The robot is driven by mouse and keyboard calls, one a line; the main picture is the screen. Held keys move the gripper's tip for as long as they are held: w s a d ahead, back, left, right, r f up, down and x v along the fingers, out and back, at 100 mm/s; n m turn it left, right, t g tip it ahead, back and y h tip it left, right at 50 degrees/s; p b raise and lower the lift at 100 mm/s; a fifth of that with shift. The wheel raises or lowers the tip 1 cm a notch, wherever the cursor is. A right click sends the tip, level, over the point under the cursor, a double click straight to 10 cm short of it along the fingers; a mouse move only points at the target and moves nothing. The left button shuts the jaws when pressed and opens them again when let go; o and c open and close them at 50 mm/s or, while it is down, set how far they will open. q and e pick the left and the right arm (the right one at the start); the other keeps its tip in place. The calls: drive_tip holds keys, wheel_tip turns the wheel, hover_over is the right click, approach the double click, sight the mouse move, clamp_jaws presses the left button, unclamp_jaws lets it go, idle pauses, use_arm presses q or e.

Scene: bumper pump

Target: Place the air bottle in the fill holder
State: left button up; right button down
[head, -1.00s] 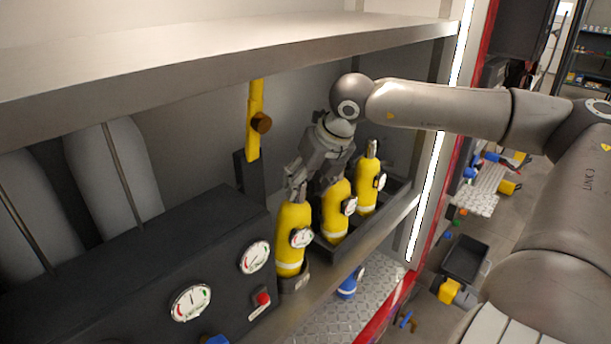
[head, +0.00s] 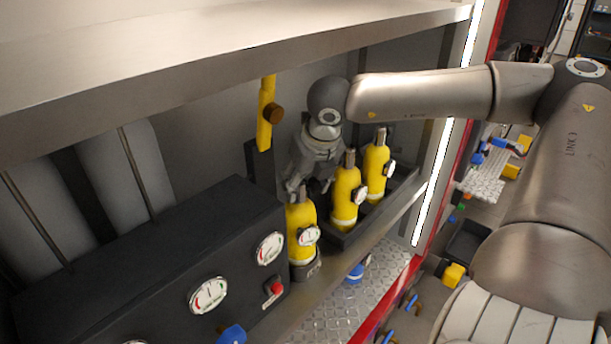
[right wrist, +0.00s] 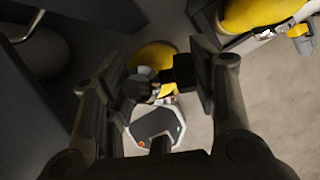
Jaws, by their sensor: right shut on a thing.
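A yellow air bottle (head: 300,230) with a round gauge stands upright at the left end of the row, beside the dark pump box. Its base sits inside the low dark fill holder (head: 305,268). My right gripper (head: 303,190) is at the top of this bottle, shut on its valve end. In the right wrist view the gripper (right wrist: 158,88) has its pads around the valve, with the yellow bottle (right wrist: 153,55) below. The pads hide part of the valve. My left gripper is not in view.
Two more yellow bottles, a nearer one (head: 346,195) and a farther one (head: 376,165), stand in a dark tray (head: 400,195) to the right. The pump box (head: 150,270) borders the left side. A metal shelf (head: 230,50) hangs overhead, and a yellow-handled lever (head: 265,115) stands behind.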

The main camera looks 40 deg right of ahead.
drive_tip(key=shift+w, duration=0.2)
drive_tip(key=shift+w+a+r, duration=0.1)
drive_tip(key=shift+a+r, duration=0.05)
drive_tip(key=shift+a, duration=0.15)
drive_tip(key=shift+d, duration=0.1)
drive_tip(key=c, duration=0.8)
unclamp_jaws()
drive_tip(key=shift+s+f, duration=0.25)
drive_tip(key=shift+o, duration=1)
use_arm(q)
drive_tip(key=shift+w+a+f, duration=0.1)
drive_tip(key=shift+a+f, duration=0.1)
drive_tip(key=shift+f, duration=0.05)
